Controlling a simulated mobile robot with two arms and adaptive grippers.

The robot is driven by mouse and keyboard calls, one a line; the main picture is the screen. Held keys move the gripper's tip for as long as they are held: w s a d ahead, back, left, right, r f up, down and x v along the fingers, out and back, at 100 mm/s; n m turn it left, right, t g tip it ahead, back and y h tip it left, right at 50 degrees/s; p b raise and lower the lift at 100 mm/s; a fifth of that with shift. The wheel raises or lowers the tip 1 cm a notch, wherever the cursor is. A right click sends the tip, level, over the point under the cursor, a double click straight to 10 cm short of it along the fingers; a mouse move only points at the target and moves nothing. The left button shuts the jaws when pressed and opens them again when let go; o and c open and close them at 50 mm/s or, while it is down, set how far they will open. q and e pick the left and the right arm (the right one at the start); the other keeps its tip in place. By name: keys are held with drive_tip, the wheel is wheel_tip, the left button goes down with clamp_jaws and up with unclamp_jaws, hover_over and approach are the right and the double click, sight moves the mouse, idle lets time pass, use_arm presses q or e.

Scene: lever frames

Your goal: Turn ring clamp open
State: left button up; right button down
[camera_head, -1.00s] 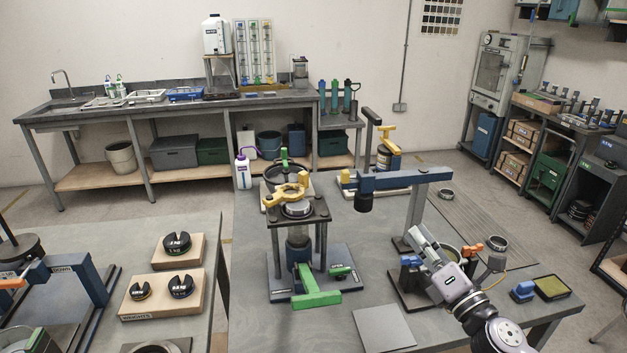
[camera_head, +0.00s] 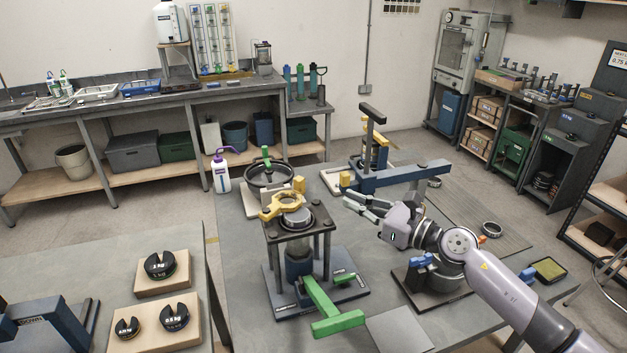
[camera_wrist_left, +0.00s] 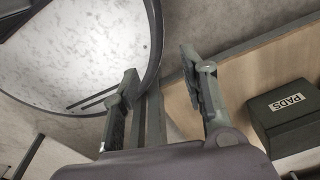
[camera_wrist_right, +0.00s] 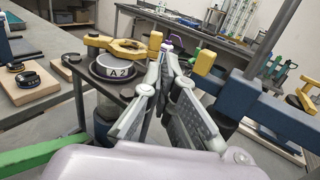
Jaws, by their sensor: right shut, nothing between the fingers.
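The yellow ring clamp (camera_head: 283,205) sits on top of the dark press stand (camera_head: 297,239), around or just above a round metal cell; an upright yellow knob (camera_head: 299,184) stands at its far side. In the right wrist view the clamp (camera_wrist_right: 112,45) lies left of the fingers, above the cell labelled A2 (camera_wrist_right: 115,72). My right gripper (camera_head: 358,203) is shut and empty, right of the clamp and apart from it, pointing left. It also shows in the right wrist view (camera_wrist_right: 168,55). My left gripper (camera_wrist_left: 165,78) is open and empty, away from the clamp.
A green lever (camera_head: 335,315) sticks out at the stand's front. A blue beam (camera_head: 405,177) with a yellow end block runs behind my right gripper. Wooden blocks with black weights (camera_head: 160,265) stand on the left table. A grey plate (camera_head: 400,332) lies at the front.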

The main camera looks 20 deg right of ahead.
sight(304, 182)
drive_tip(key=p+x, duration=0.3)
drive_tip(key=x, duration=0.7)
drive_tip(key=shift+a, duration=0.15)
drive_tip(key=shift+w+a, duration=0.15)
drive_tip(key=shift+w, duration=0.15)
drive_tip(key=shift+w+a+f, duration=0.15)
drive_tip(key=shift+w+a+f+b, duration=0.1)
drive_tip(key=shift+w+a+b, duration=0.1)
drive_tip(key=shift+w+b, duration=0.3)
drive_tip(key=shift+w+a+b, duration=0.2)
drive_tip(key=shift+w+b, duration=0.2)
drive_tip(key=shift+w, duration=0.1)
use_arm(q)
drive_tip(key=shift+w+r, duration=0.3)
drive_tip(key=shift+r, duration=0.65)
use_arm(e)
drive_tip(key=shift+w+a, duration=0.15)
drive_tip(key=shift+w, duration=0.2)
